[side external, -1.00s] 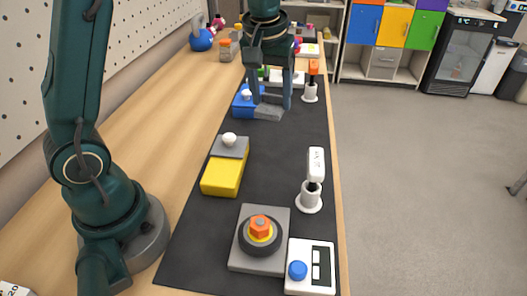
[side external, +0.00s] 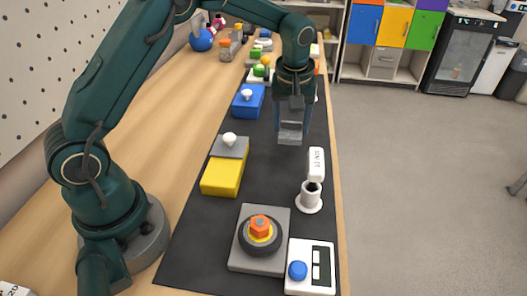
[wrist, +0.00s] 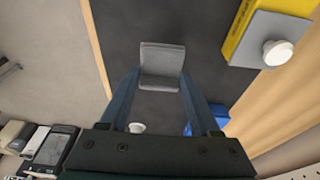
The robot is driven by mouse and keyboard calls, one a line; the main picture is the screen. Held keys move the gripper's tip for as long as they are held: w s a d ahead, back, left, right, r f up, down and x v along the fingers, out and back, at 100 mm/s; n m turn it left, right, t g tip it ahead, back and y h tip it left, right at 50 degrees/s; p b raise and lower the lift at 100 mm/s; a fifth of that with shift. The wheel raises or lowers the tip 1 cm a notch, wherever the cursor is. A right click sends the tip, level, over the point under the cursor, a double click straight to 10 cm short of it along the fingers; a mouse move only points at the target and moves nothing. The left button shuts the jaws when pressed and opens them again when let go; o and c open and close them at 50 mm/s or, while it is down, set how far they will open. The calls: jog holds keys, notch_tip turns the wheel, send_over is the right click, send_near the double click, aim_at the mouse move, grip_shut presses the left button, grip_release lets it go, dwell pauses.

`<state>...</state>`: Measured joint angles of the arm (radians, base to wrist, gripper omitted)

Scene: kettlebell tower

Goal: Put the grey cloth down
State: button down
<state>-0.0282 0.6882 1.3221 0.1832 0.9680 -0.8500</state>
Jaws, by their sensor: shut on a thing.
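The grey cloth (side external: 290,131) is a flat, folded-looking grey piece between the fingertips of my gripper (side external: 291,122). My gripper is shut on it, over the black mat (side external: 268,188), to the right of the yellow and blue boxes. In the wrist view the cloth (wrist: 162,60) spans the two fingertips (wrist: 160,78) and sticks out beyond them, with the mat behind it. I cannot tell exactly how high it is above the mat.
A yellow box (side external: 222,177) with a grey lid and white knob stands at left. A blue box (side external: 247,103) stands behind it. A white stand with a labelled tool (side external: 315,165) is at right. The mat's middle is clear.

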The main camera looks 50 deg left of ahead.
aim_at(294, 134)
jog(key=shift+w+d+f, duration=0.15)
jog(key=shift+d+f, duration=0.05)
jog(key=shift+d, duration=0.1)
jog(key=shift+f, duration=0.3)
jog(key=shift+s+d+x, duration=0.15)
jog(key=shift+x, duration=0.7)
jog(key=shift+s+d+x, duration=0.1)
jog(key=shift+s+x, duration=0.05)
jog(key=shift+x, duration=0.65)
jog(key=shift+f, duration=0.3)
jog(key=shift+c, duration=0.6)
grip_release()
jog(key=shift+r, duration=0.1)
